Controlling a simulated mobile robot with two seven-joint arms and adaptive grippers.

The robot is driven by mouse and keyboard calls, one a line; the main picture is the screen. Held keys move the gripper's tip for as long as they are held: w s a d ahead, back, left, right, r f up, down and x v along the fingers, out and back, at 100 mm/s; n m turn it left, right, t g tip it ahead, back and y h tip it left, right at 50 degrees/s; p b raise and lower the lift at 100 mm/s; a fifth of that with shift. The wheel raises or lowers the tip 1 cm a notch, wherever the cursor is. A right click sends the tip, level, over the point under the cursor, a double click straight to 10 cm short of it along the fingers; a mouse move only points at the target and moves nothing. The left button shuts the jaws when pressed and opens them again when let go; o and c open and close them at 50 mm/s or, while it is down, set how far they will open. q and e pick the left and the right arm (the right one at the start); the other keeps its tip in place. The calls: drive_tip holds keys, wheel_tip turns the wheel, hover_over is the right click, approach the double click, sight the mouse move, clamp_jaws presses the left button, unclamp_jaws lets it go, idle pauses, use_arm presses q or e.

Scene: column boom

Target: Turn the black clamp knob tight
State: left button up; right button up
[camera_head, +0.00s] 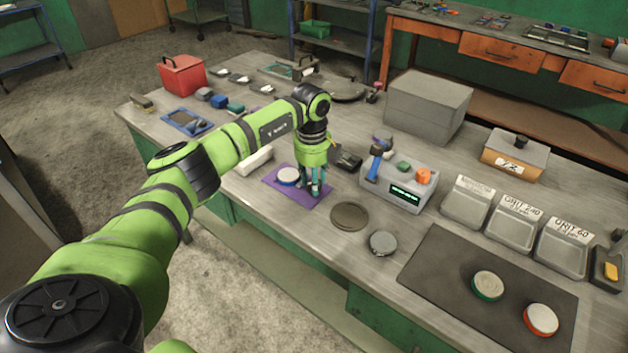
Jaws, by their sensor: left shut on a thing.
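My left gripper (314,188) points straight down over the right part of a purple mat (272,183). Its fingers are closed together on something small that they hide. A round white-topped piece (288,176) lies on the mat just left of the fingers. A black block-like object (346,159) stands right behind the gripper. I cannot make out for sure which part is the black clamp knob. My right gripper is not in view.
A grey device (404,190) with a green display and a blue upright part (377,163) stands right of the gripper. A dark round disc (350,216) and a grey round piece (383,243) lie in front. Labelled trays (466,204) and a dark mat (440,275) fill the right.

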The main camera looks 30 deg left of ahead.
use_arm(q)
drive_tip(key=m, duration=0.4)
drive_tip(key=shift+d+f+m+b, duration=0.1)
drive_tip(key=shift+m+b, duration=0.2)
drive_tip(key=shift+b, duration=0.05)
drive_tip(key=m, duration=0.4)
drive_tip(key=shift+s+m+b, duration=0.1)
drive_tip(key=shift+m+b, duration=0.2)
drive_tip(key=shift+b, duration=0.05)
drive_tip(key=m, duration=0.4)
drive_tip(key=shift+f+m+g+b, duration=0.1)
drive_tip(key=shift+m+g+b, duration=0.2)
drive_tip(key=shift+b, duration=0.1)
drive_tip(key=m, duration=0.4)
drive_tip(key=shift+m+b, duration=0.35)
drive_tip(key=shift+m, duration=0.05)
drive_tip(key=o, duration=1.1)
drive_tip(key=shift+o, duration=0.2)
drive_tip(key=shift+a, duration=0.2)
drive_tip(key=shift+r, duration=0.2)
